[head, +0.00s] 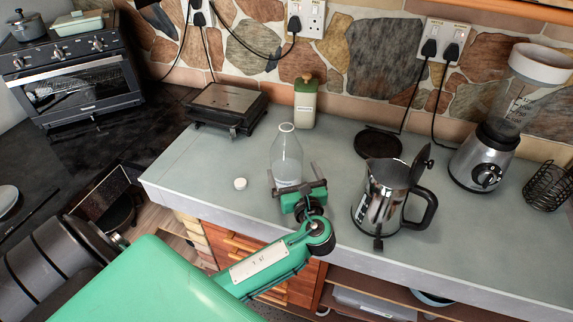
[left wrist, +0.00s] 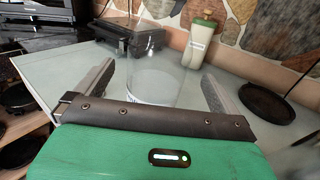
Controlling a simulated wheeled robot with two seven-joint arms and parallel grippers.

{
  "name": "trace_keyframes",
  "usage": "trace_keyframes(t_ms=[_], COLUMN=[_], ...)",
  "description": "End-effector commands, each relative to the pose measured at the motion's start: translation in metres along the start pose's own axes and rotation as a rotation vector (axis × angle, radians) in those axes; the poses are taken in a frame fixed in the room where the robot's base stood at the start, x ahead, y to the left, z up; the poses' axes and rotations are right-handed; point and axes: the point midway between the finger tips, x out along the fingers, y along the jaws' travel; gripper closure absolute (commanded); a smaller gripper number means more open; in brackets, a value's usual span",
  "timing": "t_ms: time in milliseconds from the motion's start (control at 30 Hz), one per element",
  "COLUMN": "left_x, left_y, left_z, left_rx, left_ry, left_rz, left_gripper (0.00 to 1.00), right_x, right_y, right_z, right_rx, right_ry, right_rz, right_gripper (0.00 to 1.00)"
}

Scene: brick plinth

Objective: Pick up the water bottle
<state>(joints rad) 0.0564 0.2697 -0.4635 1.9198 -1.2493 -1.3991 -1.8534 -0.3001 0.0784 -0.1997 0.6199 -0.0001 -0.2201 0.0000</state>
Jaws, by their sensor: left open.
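A clear water bottle (head: 286,158) stands upright on the grey counter (head: 230,160), without a cap on it. A small white cap (head: 240,184) lies on the counter to its left. My left gripper (head: 297,184) is open, low and just in front of the bottle. In the left wrist view the bottle (left wrist: 155,80) shows faintly between the two open fingers (left wrist: 157,85); I cannot tell whether they touch it. My right gripper is not in view.
A metal kettle (head: 384,195) stands close on the right, with a blender (head: 495,130) beyond it. Behind are a green-and-white bottle (head: 305,102), a black grill (head: 228,105) and a round black base (head: 378,143). Counter left of the bottle is mostly clear.

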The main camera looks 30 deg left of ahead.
Motion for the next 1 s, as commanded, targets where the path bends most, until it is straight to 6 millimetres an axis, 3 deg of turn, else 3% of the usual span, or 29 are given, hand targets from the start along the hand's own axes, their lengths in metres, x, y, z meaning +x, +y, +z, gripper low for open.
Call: trace_keyframes(t_ms=[267,600,867,1000], left_x=[0.023,0.065,0.069,0.069], left_y=[0.001,0.001,0.001,0.001], left_z=[0.004,0.007,0.005,0.005], left_rx=[-0.001,-0.001,-0.003,-0.003], left_ry=[0.0,0.001,0.002,0.002], left_rz=[0.001,0.0,0.0,0.0], left_gripper=[0.0,0.0,0.0,0.24], right_x=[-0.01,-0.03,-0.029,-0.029], right_y=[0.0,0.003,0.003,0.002], right_z=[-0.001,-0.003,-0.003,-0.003], right_rx=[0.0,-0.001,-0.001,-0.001], right_ry=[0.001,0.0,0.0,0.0], right_rz=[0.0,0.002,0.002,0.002], right_gripper=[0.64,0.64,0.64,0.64])
